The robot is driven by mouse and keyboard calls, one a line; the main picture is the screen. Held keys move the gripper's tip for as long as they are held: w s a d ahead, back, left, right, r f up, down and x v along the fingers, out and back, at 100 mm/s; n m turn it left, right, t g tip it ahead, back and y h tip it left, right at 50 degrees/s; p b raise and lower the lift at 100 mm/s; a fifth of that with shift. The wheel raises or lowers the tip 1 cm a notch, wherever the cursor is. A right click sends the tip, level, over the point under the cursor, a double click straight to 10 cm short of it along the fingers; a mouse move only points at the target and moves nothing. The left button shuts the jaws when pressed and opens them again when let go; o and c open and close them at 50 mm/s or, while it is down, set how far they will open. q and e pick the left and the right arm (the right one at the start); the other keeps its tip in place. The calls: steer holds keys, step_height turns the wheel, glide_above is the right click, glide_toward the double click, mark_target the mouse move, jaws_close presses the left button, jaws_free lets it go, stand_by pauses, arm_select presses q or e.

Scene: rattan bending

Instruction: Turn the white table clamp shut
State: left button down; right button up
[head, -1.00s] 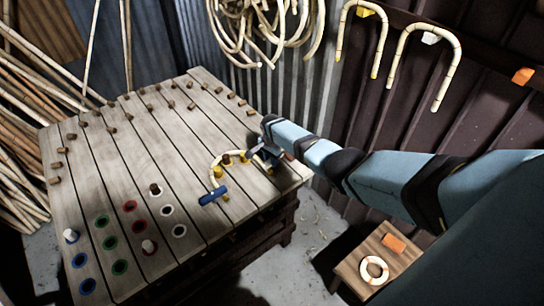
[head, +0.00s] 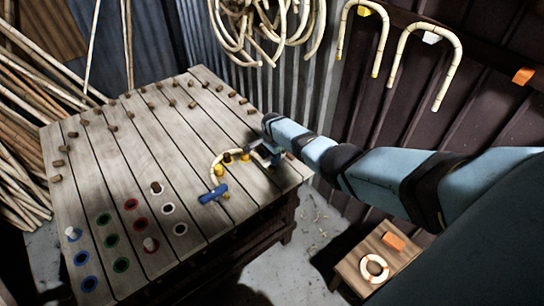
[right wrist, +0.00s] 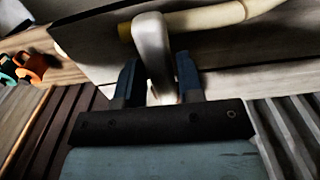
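The white table clamp (right wrist: 151,45) shows in the right wrist view as a pale, slightly tilted bar at the table's edge. It stands between the two dark fingers of my right gripper (right wrist: 160,82). The fingers are close on both sides of it, but I cannot tell whether both press on it. In the head view my right gripper (head: 270,154) is at the table's right edge and hides most of the clamp. A bent cane (head: 217,161) curves around pegs beside it, and its end (right wrist: 215,17) passes by the clamp. My left gripper is not in view.
A blue-handled clamp (head: 213,194) is at the cane's other end. The plank table (head: 130,165) carries several pegs and coloured rings. Bent canes (head: 425,32) hang behind.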

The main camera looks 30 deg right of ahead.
steer(key=shift+o, duration=1.3)
steer(key=shift+r, duration=0.2)
step_height(320, 180, up, 6)
steer(key=shift+r+p, duration=0.1)
steer(key=shift+p, duration=1.1)
step_height(320, 180, up, 7)
steer(key=shift+r, duration=0.15)
